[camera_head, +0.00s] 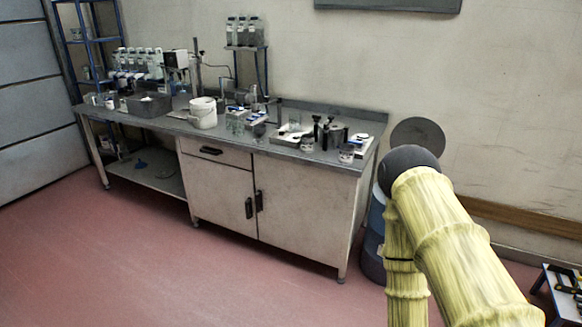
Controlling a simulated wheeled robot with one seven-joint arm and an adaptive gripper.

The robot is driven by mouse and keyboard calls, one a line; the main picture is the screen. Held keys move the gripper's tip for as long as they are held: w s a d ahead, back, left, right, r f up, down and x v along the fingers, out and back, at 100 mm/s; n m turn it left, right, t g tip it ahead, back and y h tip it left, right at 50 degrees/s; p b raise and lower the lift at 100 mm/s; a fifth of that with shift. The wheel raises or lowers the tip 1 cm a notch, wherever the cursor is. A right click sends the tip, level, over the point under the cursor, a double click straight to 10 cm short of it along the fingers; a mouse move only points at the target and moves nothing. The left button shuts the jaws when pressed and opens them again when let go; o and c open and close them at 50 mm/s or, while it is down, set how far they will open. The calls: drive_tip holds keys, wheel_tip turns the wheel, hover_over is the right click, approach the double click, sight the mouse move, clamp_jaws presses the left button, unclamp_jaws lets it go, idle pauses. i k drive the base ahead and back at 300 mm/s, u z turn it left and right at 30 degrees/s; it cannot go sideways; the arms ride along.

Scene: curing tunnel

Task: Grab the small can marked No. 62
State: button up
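Two small white cans or jars with dark, reddish marks stand near the right front of the workbench top. One is at the front right (346,153) and one is a little to its left (307,144). Their marks are too small to read, so I cannot tell whether either is No. 62. More small containers (109,101) stand at the bench's left end, also unreadable. My arm, in a yellow cover with a dark joint, fills the lower right. My gripper is not in view.
The workbench (270,191) runs along the wall, with a white bucket (203,113), a grey bin (149,104) and bottles on it. A blue drum (373,240) stands beside its right end. A low stand (562,292) is at the lower right. The red floor (190,270) in front is clear.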

sight(347, 154)
drive_tip(key=u, duration=1.3)
drive_tip(key=i, duration=1.65)
drive_tip(key=z, duration=0.6)
drive_tip(key=i, duration=0.85)
drive_tip(key=z, duration=0.95)
drive_tip(key=i, duration=0.2)
drive_tip(key=z, duration=0.25)
